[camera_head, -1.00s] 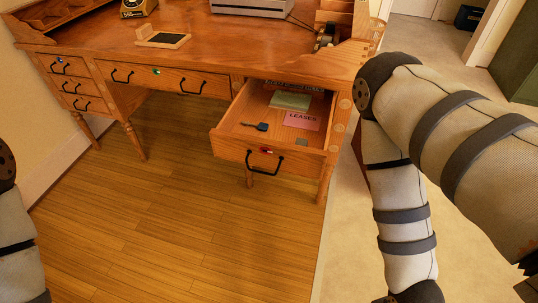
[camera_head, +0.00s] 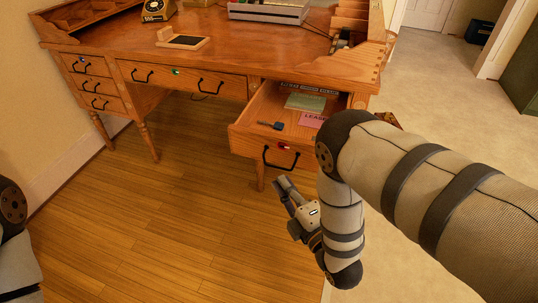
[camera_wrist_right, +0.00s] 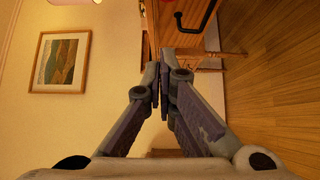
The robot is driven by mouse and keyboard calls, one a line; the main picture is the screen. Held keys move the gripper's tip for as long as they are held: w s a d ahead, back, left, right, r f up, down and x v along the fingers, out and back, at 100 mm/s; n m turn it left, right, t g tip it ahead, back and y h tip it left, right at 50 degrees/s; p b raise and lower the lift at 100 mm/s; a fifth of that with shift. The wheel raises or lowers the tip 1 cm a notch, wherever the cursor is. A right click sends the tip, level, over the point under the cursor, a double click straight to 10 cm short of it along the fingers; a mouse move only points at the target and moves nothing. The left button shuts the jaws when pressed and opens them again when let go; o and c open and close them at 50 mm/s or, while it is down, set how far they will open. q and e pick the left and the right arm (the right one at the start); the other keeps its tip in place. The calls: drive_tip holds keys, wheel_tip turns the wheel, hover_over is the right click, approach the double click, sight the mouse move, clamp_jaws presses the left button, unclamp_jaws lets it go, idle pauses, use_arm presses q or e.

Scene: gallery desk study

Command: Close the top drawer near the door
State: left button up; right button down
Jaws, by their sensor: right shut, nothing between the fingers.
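The top right drawer (camera_head: 245,142) of the wooden desk is pulled open, with a black handle (camera_head: 281,158) and a red spot on its front. A dark key-like item, a green paper and a pink paper marked LEASES lie in it. My left gripper is out of view.
The desk (camera_head: 215,60) has a shut middle drawer (camera_head: 185,80) and several shut left drawers. A tablet-like board (camera_head: 183,41) and a telephone (camera_head: 157,10) stand on top. The wooden floor (camera_head: 150,220) before the desk is clear. A framed picture (camera_wrist_right: 60,62) hangs on the wall.

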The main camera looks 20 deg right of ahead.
drive_tip(key=b, duration=0.1)
approach(265, 139)
drive_tip(key=w+a, duration=0.2)
drive_tip(key=a, duration=0.1)
drive_tip(key=w+d, duration=0.2)
drive_tip(key=shift+w, duration=0.35)
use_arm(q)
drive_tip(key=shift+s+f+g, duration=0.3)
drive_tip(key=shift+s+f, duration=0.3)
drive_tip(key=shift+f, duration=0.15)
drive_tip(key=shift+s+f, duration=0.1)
use_arm(e)
drive_tip(key=shift+f, duration=0.1)
